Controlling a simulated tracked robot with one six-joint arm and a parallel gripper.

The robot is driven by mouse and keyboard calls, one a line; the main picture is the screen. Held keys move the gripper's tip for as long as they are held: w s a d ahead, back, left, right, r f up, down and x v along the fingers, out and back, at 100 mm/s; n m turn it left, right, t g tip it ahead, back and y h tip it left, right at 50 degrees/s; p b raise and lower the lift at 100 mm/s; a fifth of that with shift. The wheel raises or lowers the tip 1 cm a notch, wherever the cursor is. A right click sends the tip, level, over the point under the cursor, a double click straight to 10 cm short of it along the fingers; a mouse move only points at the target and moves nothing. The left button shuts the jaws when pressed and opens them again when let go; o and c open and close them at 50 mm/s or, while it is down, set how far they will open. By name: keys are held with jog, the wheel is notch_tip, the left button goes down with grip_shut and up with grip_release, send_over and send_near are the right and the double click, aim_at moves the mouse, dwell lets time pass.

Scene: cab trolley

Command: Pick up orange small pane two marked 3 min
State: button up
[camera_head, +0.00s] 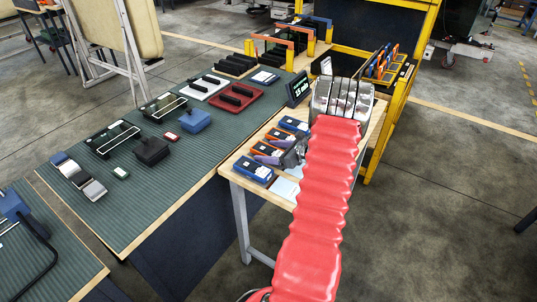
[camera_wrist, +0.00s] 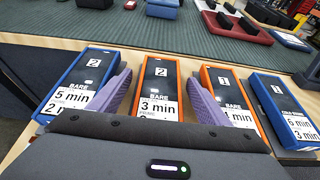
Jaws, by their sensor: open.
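The orange small pane two (camera_wrist: 158,92) lies in the middle of the wrist view. It has a black face, a "2" label and a white card reading "3 min"; its lower part is hidden by my gripper body. In the head view it is the nearer orange pane (camera_head: 265,150). My gripper (camera_wrist: 158,76) is open, with one purple finger on each side of this pane. I cannot tell whether the fingers touch it or how far down they reach. My gripper also shows in the head view (camera_head: 279,158).
A blue pane marked 5 min (camera_wrist: 77,84) lies left. An orange pane marked 1 (camera_wrist: 227,95) and a blue pane (camera_wrist: 283,112) lie right. Gaps between panes are narrow. The green-topped table (camera_head: 150,200) is beyond.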

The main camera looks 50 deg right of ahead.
aim_at(269, 151)
jog(key=shift+c, duration=0.7)
jog(key=c, duration=1.1)
jog(key=shift+r, duration=0.1)
jog(key=shift+c, duration=0.2)
notch_tip(269, 151, up, 10)
jog(key=shift+f, duration=0.1)
